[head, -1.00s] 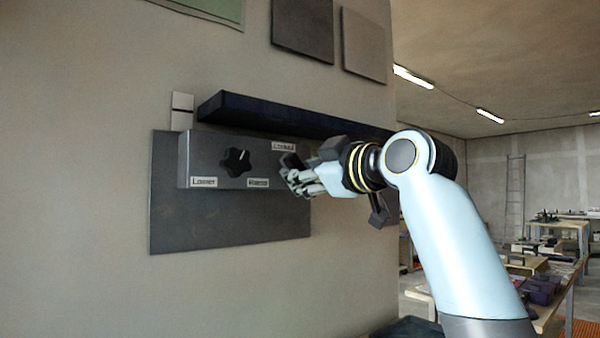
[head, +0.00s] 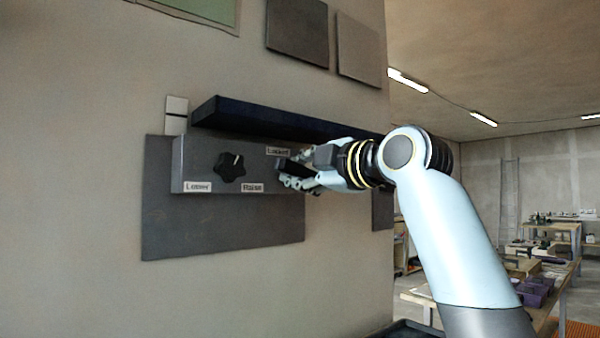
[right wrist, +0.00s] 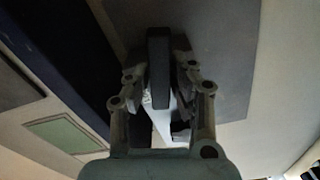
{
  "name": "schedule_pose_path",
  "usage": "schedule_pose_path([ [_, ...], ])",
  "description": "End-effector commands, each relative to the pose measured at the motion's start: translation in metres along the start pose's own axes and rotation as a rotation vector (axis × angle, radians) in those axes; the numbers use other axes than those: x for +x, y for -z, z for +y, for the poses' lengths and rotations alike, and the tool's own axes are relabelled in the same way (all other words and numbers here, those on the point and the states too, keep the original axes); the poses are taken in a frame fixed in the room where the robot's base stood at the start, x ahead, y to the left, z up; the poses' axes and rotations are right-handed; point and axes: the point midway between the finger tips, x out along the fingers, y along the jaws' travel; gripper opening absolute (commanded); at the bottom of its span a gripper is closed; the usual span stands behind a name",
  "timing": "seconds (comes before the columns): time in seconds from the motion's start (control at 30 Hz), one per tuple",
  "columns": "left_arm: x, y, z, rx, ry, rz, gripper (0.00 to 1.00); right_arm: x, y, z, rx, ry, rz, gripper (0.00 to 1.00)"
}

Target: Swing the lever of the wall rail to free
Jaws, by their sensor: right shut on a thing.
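The wall rail is a long dark ledge (head: 290,118) on the wall, with a grey control box (head: 212,158) below its left part. The dark lever (head: 287,166) sits at the box's right end, just under the label "Locked". My right gripper (head: 294,176) is shut on the lever; its fingers hide part of it. In the right wrist view the lever (right wrist: 158,62) stands as a dark bar between the two fingers. My left gripper is in neither view.
A black star knob (head: 230,168) sits on the box above the labels "Lower" and "Raise". Dark grey tiles (head: 297,32) hang above the ledge, and a larger dark panel (head: 220,228) lies behind the box. Workbenches stand far off at right.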

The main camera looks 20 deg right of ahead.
Motion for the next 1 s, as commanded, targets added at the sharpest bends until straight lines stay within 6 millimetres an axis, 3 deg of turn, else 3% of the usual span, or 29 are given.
schedule_pose_path([
  [0.37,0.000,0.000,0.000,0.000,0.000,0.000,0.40,0.000,0.000,-0.002,-0.003,0.004,0.000,0.00],
  [0.4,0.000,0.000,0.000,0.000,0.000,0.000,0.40,0.000,0.000,-0.002,-0.003,0.004,0.000,0.24],
  [0.53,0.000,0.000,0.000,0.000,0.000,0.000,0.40,0.000,0.000,-0.001,-0.002,0.004,0.000,0.41],
  [0.83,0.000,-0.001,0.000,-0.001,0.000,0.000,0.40,-0.002,0.000,-0.001,-0.003,0.001,-0.001,0.42],
  [1.0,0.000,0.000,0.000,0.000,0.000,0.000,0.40,-0.021,-0.002,-0.001,-0.006,0.001,-0.003,0.42],
])
